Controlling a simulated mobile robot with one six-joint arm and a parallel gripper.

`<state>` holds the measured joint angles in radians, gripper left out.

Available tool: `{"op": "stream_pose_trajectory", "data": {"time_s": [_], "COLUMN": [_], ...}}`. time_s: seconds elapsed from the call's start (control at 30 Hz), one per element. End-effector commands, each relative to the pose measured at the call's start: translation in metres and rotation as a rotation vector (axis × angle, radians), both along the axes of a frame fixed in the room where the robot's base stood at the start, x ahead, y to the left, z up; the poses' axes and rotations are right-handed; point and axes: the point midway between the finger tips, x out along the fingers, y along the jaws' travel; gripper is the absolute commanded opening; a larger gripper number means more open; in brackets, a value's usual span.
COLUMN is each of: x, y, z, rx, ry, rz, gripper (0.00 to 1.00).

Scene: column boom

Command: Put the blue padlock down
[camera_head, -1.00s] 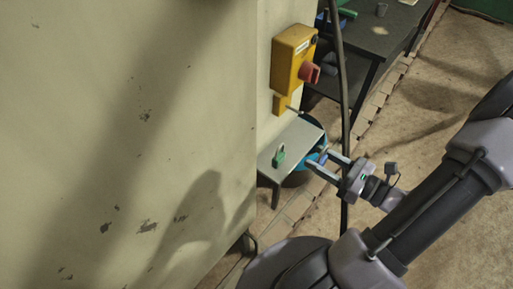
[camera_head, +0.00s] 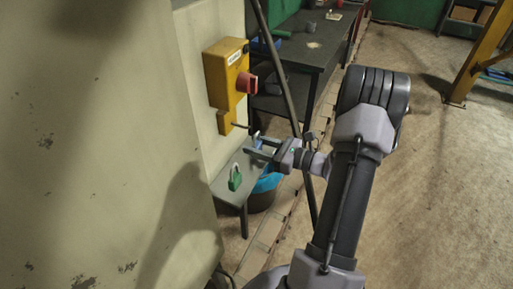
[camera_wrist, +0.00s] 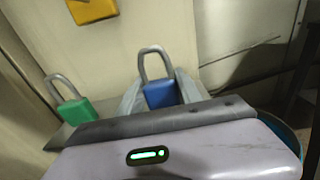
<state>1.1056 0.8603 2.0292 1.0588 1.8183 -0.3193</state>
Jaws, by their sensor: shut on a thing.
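My gripper (camera_head: 252,146) is shut on the blue padlock (camera_head: 258,142). In the wrist view the blue padlock (camera_wrist: 161,95) stands upright between the fingers, grey shackle up. In the head view it appears over the far part of the small grey bench (camera_head: 221,186). I cannot tell whether its underside touches the bench. A green padlock (camera_head: 235,179) stands on the bench nearer the camera, and it shows left of the blue one in the wrist view (camera_wrist: 77,110).
A yellow switch box (camera_head: 225,72) with a red knob (camera_head: 247,83) is on the wall above the bench, with a thin peg below. A bin with a blue liner (camera_head: 266,184) stands beside the bench. A dark table (camera_head: 312,50) is behind.

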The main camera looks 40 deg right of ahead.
Motion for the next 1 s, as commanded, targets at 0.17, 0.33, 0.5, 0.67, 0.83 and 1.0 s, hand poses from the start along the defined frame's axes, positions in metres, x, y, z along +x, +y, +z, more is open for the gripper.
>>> {"op": "stream_pose_trajectory", "data": {"time_s": [0.17, 0.33, 0.5, 0.67, 0.83, 1.0], "x": [0.000, 0.000, 0.000, -0.011, -0.056, -0.094], "y": [0.000, 0.000, 0.000, -0.005, -0.024, -0.039], "z": [-0.003, -0.002, -0.002, 0.004, 0.008, 0.009], "rx": [0.000, 0.000, 0.000, 0.002, 0.002, 0.001], "ry": [0.000, 0.000, 0.000, 0.001, 0.000, -0.001], "rz": [0.000, 0.000, 0.000, -0.002, -0.005, -0.003], "gripper": [0.45, 0.63, 0.63, 0.63, 0.63, 0.63]}}
